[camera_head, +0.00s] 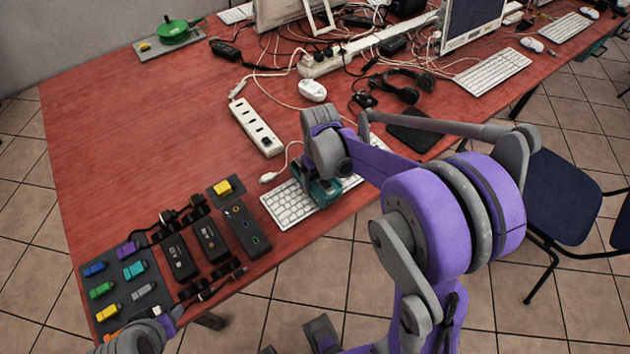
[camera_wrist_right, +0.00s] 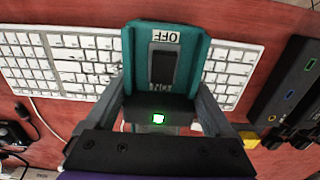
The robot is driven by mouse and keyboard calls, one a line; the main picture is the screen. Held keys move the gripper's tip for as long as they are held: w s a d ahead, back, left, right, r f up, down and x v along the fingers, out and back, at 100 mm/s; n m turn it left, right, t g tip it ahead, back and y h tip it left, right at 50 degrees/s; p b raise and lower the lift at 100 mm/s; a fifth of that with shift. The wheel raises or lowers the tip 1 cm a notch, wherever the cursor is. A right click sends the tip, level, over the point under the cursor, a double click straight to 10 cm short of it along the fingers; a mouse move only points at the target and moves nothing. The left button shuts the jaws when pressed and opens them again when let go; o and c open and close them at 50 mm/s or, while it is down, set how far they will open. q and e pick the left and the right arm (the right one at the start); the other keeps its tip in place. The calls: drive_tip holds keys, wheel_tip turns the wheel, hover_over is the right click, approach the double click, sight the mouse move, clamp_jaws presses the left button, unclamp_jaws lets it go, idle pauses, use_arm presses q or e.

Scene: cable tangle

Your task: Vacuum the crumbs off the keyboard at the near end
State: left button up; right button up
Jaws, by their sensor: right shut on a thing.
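The white keyboard (camera_head: 290,207) lies at the near edge of the red table. It also spans the right wrist view (camera_wrist_right: 62,68). My right gripper (camera_head: 322,185) is shut on a teal handheld vacuum (camera_head: 326,194) and holds it over the keyboard's right part. In the right wrist view the vacuum (camera_wrist_right: 203,60) has a black rocker switch between OFF and ON labels and a lit green light. The rocker's position is unclear, and I cannot make out the crumbs or whether the nozzle touches the keys. My left gripper (camera_head: 165,322) is partly cut off at the bottom left; its jaws are unclear.
Left of the keyboard are black adapter boxes (camera_head: 211,240) and a dark tray (camera_head: 136,292) of colored pieces. Behind are a white power strip (camera_head: 257,127), a white mouse (camera_head: 313,90), a headset (camera_head: 402,85) and tangled cables. The table's left middle is clear.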

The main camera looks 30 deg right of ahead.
drive_tip(key=shift+d, duration=0.3)
drive_tip(key=shift+d, duration=0.1)
drive_tip(key=shift+w+d, duration=0.1)
drive_tip(key=shift+d, duration=1.15)
drive_tip(key=shift+w+d, duration=0.1)
drive_tip(key=shift+d, duration=1.3)
drive_tip(key=shift+d, duration=0.1)
drive_tip(key=shift+w+d, duration=0.1)
drive_tip(key=shift+d, duration=1.15)
drive_tip(key=shift+b, duration=0.3)
drive_tip(key=shift+w+d, duration=0.15)
drive_tip(key=shift+d, duration=1.25)
